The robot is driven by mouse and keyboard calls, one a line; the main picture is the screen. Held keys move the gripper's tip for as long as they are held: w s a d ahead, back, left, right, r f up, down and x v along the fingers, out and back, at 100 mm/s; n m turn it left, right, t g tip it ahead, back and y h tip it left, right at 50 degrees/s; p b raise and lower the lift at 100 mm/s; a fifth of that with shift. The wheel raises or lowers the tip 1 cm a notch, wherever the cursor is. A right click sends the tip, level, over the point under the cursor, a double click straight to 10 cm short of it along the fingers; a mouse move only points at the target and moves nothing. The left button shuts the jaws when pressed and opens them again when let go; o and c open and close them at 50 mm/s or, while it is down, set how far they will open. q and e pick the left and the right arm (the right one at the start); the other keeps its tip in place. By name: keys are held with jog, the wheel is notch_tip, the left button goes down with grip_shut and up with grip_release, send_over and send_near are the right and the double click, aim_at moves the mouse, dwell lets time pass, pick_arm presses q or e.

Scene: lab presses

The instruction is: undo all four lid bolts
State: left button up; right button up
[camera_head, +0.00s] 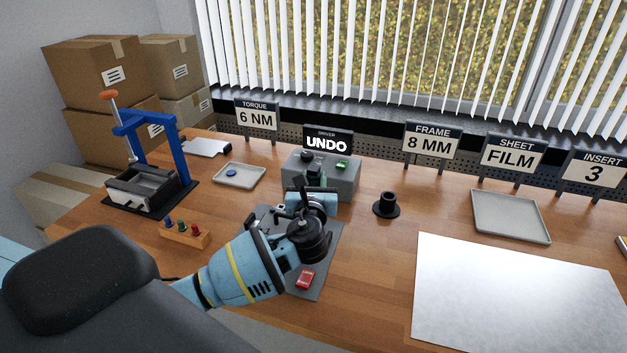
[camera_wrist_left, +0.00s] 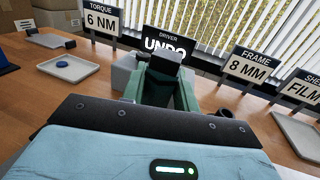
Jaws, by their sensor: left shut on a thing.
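My left gripper (camera_head: 312,184) is over the middle of the table, just in front of a grey box (camera_head: 348,187) with green parts on top. In the left wrist view its green fingers (camera_wrist_left: 163,78) are shut on a dark, block-like thing (camera_wrist_left: 166,58), probably the driver. The lower end of that thing is hidden. My wrist covers much of the mat. I cannot make out a lid or bolts. My right gripper is not in view.
A sign reading UNDO (camera_head: 328,143) stands behind the grey box. A blue press frame (camera_head: 150,135) and a wooden rack (camera_head: 185,235) are at left. A black flanged cylinder (camera_head: 386,205), an empty tray (camera_head: 510,216) and a pale sheet (camera_head: 515,295) are at right.

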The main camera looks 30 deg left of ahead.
aim_at(313, 168)
pick_arm(q)
jog(key=shift+d+f, duration=0.1)
jog(key=shift+f, duration=0.35)
jog(key=shift+r, duration=2.1)
